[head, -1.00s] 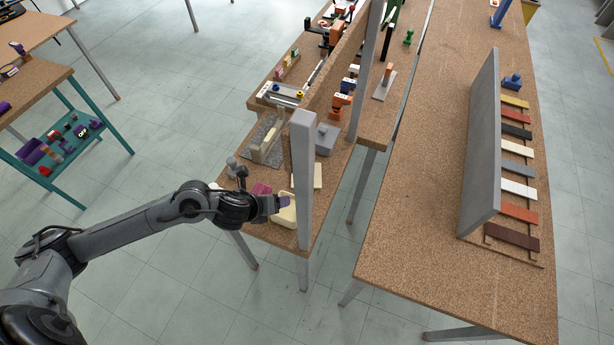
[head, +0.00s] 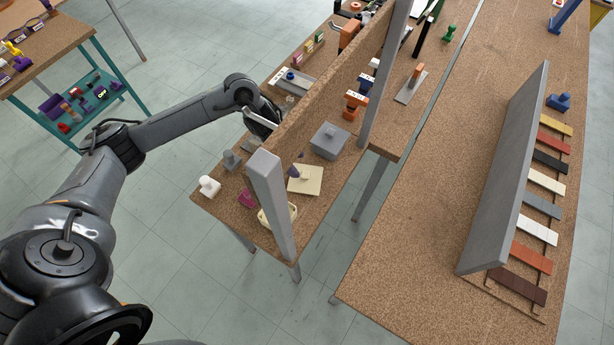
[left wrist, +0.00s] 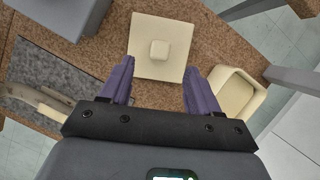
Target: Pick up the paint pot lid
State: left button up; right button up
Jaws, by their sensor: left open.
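The paint pot lid is a cream square plate (left wrist: 159,35) with a small square knob (left wrist: 159,50) in its middle. It lies flat on the brown bench, and it also shows in the head view (head: 308,183). My left gripper (left wrist: 159,70) is open, its two purple fingers apart with the knob ahead of the gap; nothing is held. In the head view an upright board hides most of this gripper (head: 294,172), leaving a purple fingertip over the lid. A cream open pot (left wrist: 238,98) stands right of the lid. My right gripper is out of view.
The upright board (head: 325,85) and a grey post (head: 273,205) stand close beside the lid. A grey lidded box (head: 330,141) is behind it. Small white (head: 208,186), grey (head: 232,160) and magenta (head: 246,198) pieces are at the near left.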

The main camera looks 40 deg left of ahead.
aim_at(304, 174)
pick_arm(q)
jog(key=shift+d+f, duration=0.2)
jog(key=shift+f, duration=0.25)
jog(key=shift+w+d+f, duration=0.15)
jog(key=shift+w+f, duration=0.05)
jog(key=shift+f, duration=0.4)
jog(key=x, duration=0.3)
jog(key=shift+d+f+p, duration=0.1)
jog(key=shift+f+p, duration=0.05)
jog(key=shift+p, duration=0.25)
jog(key=shift+w+d+f, duration=0.1)
jog(key=shift+f, duration=0.45)
jog(key=shift+c, duration=0.2)
jog(key=c, duration=1.1)
jog(key=shift+r, duration=0.2)
